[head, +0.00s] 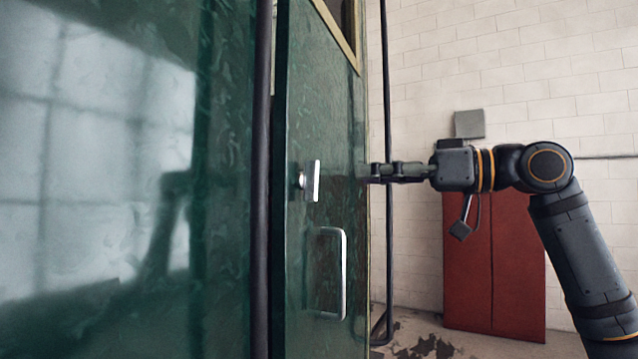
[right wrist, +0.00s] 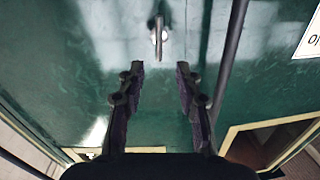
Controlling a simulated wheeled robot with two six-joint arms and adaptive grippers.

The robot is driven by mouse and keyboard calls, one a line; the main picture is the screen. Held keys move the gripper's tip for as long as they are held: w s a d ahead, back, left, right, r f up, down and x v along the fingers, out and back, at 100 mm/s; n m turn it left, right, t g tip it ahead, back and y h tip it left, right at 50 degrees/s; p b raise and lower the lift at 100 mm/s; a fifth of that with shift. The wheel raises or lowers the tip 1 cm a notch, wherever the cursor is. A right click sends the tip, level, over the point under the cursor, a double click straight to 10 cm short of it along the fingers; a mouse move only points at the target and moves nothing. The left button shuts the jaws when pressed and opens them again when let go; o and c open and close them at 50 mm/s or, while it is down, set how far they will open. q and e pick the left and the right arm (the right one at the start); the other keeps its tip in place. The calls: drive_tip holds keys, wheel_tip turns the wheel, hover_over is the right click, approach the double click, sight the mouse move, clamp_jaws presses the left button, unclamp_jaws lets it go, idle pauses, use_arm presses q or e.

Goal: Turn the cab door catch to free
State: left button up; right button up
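The cab door (head: 300,110) is a dark green panel, seen at a steep angle in the head view. Its catch (head: 312,181) is a small bright metal plate on a short stem, with its long side upright. The catch also shows in the right wrist view (right wrist: 158,36), top centre, just beyond the fingertips. My right gripper (head: 374,173) points at the door from the right. In the right wrist view its two fingers (right wrist: 160,67) are apart with nothing between them. The catch stands clear of them. My left gripper is not in view.
A bright pull handle (head: 342,275) is fixed on the door below the catch. A dark vertical rail (head: 260,200) stands left of the door, another (head: 387,130) right of it. A red cabinet (head: 500,265) stands by the white brick wall (head: 540,60).

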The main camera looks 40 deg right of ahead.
sight(319, 177)
drive_tip(key=p+x, duration=0.2)
drive_tip(key=x, duration=0.3)
drive_tip(key=p+x, duration=0.3)
drive_tip(key=x, duration=0.2)
drive_tip(key=shift+d+r+p, duration=0.1)
drive_tip(key=shift+r+p, duration=0.15)
drive_tip(key=shift+p, duration=0.05)
drive_tip(key=shift+w+f, duration=0.1)
drive_tip(key=shift+w, duration=0.1)
drive_tip(key=shift+f, duration=0.1)
clamp_jaws()
